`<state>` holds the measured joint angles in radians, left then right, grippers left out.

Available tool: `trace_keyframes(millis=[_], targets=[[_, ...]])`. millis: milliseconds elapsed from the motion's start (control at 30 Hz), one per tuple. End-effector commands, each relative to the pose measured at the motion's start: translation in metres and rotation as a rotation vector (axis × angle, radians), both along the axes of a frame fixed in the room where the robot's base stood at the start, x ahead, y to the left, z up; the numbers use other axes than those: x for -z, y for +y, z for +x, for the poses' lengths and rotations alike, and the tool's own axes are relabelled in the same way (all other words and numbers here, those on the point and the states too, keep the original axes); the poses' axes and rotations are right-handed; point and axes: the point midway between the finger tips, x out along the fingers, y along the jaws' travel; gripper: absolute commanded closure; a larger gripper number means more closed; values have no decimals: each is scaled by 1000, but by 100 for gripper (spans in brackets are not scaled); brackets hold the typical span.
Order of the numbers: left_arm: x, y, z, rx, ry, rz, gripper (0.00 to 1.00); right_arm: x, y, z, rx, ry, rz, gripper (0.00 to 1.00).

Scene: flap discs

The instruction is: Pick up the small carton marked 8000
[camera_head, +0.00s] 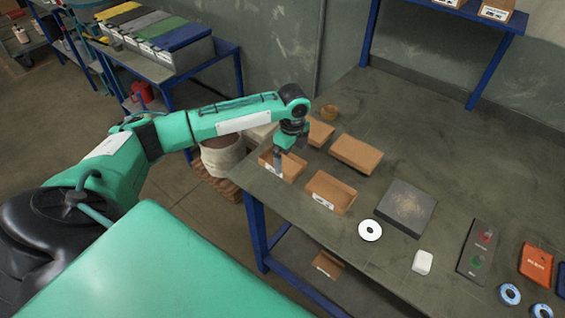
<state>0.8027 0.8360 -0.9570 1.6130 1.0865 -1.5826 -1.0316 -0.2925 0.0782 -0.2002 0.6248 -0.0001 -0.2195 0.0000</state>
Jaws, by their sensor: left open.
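Several small brown cartons stand at the left end of the workbench. The left one (291,171) has a white label and lies under my left gripper. Another labelled carton (330,190) stands to its right, nearer the front. A third carton (355,152) is behind that one, and a fourth (320,132) is partly hidden behind my arm. The labels are too small to read, so I cannot tell which is marked 8000. My left gripper (281,158) points down at the left carton, open; whether it touches cannot be told. My right gripper is out of view.
The workbench (433,135) also bears a dark square plate (407,208), a white disc (370,230), a white block (422,262), a button box (478,251) and an orange box (536,264). The back right is clear.

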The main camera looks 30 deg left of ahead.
Motion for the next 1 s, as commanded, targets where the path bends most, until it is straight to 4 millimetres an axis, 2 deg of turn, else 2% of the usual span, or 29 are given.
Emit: trace_keyframes(millis=[133,300,567,667,833,1000], targets=[[18,-9,-5,1,5,0,0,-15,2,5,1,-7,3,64],[40,-9,-4,0,2,1,0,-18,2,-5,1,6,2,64],[45,-9,-4,1,0,1,0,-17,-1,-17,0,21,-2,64],[45,-9,-4,1,0,1,16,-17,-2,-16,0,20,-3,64],[45,-9,-4,1,0,1,48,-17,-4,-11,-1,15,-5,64],[44,-9,-4,1,0,1,48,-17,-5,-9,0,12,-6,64]])
